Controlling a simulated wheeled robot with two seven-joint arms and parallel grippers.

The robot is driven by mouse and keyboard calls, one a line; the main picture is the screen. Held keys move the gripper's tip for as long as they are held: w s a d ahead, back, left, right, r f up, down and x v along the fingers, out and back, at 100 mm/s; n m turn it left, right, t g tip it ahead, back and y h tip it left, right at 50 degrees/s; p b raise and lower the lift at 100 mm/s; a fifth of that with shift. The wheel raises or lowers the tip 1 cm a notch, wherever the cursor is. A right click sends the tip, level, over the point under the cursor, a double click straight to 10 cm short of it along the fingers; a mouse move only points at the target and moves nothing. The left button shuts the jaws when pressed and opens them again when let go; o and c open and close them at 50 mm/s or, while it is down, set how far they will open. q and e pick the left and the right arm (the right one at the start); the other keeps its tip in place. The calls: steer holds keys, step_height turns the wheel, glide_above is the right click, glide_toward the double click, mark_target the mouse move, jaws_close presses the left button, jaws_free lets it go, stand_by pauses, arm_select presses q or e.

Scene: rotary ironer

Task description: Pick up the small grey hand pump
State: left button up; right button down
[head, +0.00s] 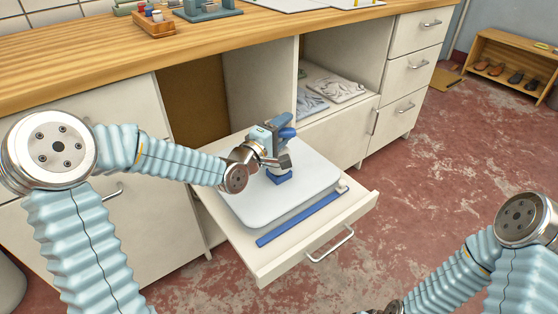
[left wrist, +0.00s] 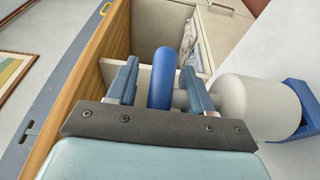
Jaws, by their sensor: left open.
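The small grey hand pump has a pale grey barrel (left wrist: 245,104), a blue foot (head: 279,178) and a blue handle (left wrist: 162,85). It stands on the pale tray in the open drawer. My left gripper (head: 276,132) is at the top of the pump and hides much of it in the head view. In the left wrist view, its two open fingers stand on either side of the blue handle, with gaps visible. The barrel and foot lie to the right of the fingers there. My right gripper is out of view; only my right arm shows at lower right.
The drawer (head: 262,268) is pulled out and holds the pale tray (head: 240,212) and a blue strip (head: 300,220). The wooden worktop (head: 300,30) is above and behind. An open cubby holds folded cloths (head: 335,88). Reddish floor (head: 430,170) is clear at right.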

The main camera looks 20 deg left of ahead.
arm_select(q)
steer(key=shift+c, duration=0.3)
jaws_close()
